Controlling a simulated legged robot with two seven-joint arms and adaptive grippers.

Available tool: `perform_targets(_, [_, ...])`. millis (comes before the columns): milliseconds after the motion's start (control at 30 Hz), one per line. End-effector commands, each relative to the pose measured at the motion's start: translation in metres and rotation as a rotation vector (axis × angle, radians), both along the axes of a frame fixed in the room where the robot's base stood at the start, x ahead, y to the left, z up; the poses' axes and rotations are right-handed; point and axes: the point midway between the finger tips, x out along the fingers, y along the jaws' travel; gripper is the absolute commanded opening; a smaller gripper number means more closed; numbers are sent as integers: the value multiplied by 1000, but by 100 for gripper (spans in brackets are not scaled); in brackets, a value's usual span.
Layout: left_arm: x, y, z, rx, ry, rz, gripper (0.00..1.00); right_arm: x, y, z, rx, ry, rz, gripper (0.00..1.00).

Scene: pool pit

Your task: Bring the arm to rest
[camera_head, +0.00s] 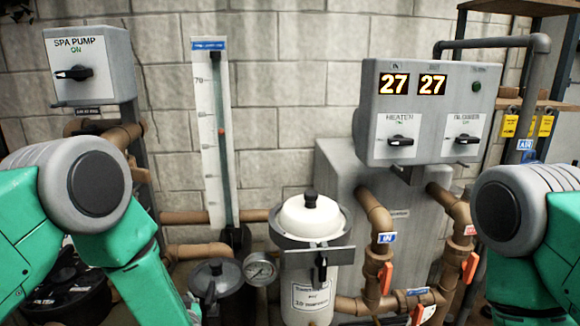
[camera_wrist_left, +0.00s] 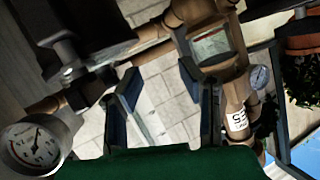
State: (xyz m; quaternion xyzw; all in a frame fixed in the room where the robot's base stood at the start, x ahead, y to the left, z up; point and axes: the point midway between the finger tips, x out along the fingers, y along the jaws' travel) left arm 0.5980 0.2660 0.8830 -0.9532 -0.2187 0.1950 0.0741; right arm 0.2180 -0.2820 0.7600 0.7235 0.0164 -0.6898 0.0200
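My left gripper (camera_wrist_left: 158,82) shows in the left wrist view with its two dark fingers spread apart. Nothing is between the fingertips except pale wall blocks behind them. In the head view my green left arm, with its grey joint, comes in at the left and runs down out of the bottom edge, so its gripper is out of the picture. My right arm, also green with a grey joint, stands at the right edge of the head view. Its gripper does not show in either view.
A spa pump box (camera_head: 90,66), a tall gauge (camera_head: 212,140), a white-lidded canister (camera_head: 310,218) and a heater panel (camera_head: 425,112) stand before the block wall. Pipes with orange valve handles (camera_head: 386,277) run below. A round dial (camera_wrist_left: 35,143) is close in the wrist view.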

Motion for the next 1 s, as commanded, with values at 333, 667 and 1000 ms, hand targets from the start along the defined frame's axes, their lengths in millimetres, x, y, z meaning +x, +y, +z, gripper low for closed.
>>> perform_targets(333, [-226,21,-130,-275,678,-199,34,0,0,0,0,0,0,40])
perform_targets(667, [-412,25,-130,-474,1158,-188,34,0,0,-5,0,0,0,40])
perform_targets(1000, [-383,15,-175,-400,1112,-267,34,0,0,-53,0,0,0,40])
